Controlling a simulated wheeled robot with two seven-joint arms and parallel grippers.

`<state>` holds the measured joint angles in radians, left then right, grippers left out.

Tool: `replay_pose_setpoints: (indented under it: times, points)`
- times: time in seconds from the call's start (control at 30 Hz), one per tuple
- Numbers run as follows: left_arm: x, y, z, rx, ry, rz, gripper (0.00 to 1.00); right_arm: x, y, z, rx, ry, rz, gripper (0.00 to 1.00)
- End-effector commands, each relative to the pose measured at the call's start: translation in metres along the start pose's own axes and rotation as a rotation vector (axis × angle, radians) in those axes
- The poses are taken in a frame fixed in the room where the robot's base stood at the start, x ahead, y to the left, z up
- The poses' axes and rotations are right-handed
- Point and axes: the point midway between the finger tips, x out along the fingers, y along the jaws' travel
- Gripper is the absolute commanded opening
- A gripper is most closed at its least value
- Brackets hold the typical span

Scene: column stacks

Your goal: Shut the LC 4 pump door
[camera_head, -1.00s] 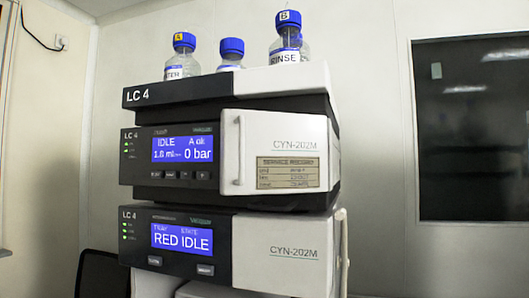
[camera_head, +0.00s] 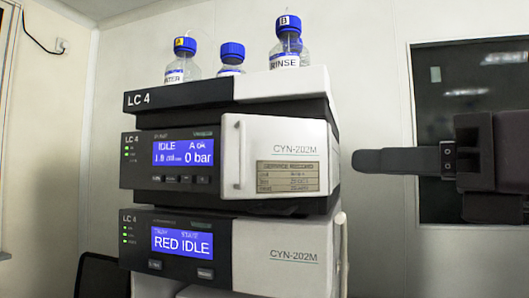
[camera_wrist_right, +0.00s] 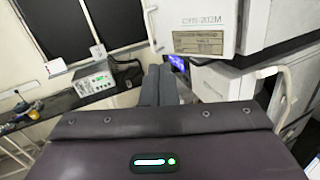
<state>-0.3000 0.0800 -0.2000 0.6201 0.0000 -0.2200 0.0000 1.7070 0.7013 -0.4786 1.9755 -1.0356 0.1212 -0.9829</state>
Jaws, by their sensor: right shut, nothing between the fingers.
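The LC 4 pump module (camera_head: 150,140) is the middle unit of the stack, with a blue screen reading IDLE and 0 bar. Its white door (camera_head: 285,135) carries a vertical handle near its left edge and a service record label. The door's left edge seems to stand slightly out from the module; how far is unclear. The door also shows at the top of the right wrist view (camera_wrist_right: 222,15). My right gripper (camera_head: 358,160) is shut and empty, just right of the door in the picture, apparently not touching it. Its fingers show in the wrist view (camera_wrist_right: 160,72). My left gripper is not in view.
A lower unit (camera_head: 180,270) reads RED IDLE and has a white front. Several blue-capped bottles (camera_head: 288,55) stand on the top unit. A white looped tube or bar (camera_wrist_right: 280,72) sticks out at the stack's side. A bench with a device (camera_wrist_right: 93,82) stands at left in the wrist view.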

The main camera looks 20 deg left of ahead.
Motion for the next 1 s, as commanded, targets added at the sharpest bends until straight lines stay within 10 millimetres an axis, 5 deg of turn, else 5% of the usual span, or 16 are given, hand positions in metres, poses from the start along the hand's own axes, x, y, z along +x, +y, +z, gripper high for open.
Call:
replay_pose_setpoints:
  times: [0.27,0.8,1.0]
  points:
    - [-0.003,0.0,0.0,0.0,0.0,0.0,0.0,-0.009,0.019,0.013,-0.107,0.046,0.008,0.0]
    - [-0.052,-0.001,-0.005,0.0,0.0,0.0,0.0,0.093,0.021,0.011,-0.102,0.046,0.012,0.0]
    - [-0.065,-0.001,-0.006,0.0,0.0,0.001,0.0,0.118,0.02,0.009,-0.102,0.044,0.01,0.0]
